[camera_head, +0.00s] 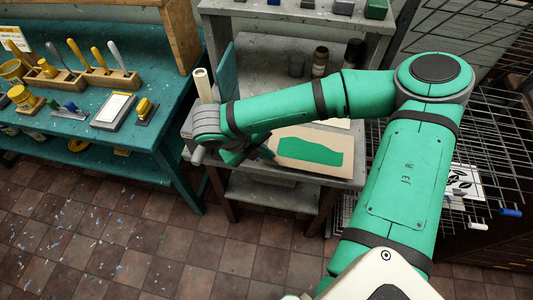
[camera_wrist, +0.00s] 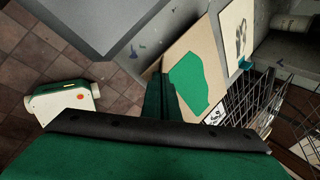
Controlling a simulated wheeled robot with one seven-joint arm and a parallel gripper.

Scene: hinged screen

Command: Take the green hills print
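The green hills print (camera_head: 308,151) is a tan sheet with a flat green shape, at the front of the grey bench. In the wrist view the print (camera_wrist: 188,80) has its near left corner out over the floor. My gripper (camera_head: 266,152) is at the left edge of the print. In the wrist view my gripper's dark green fingers (camera_wrist: 160,92) look close together and overlap that edge, apparently shut on it. The exact contact is hidden by the fingers, and I cannot tell whether the sheet is clear of the bench.
A grey bench (camera_head: 275,192) stands under the print. Another print (camera_wrist: 237,34) lies behind it. A black wire rack (camera_head: 490,120) stands at the right. A teal table (camera_head: 75,115) with tools is at the left. The tiled floor (camera_head: 130,240) in front is open.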

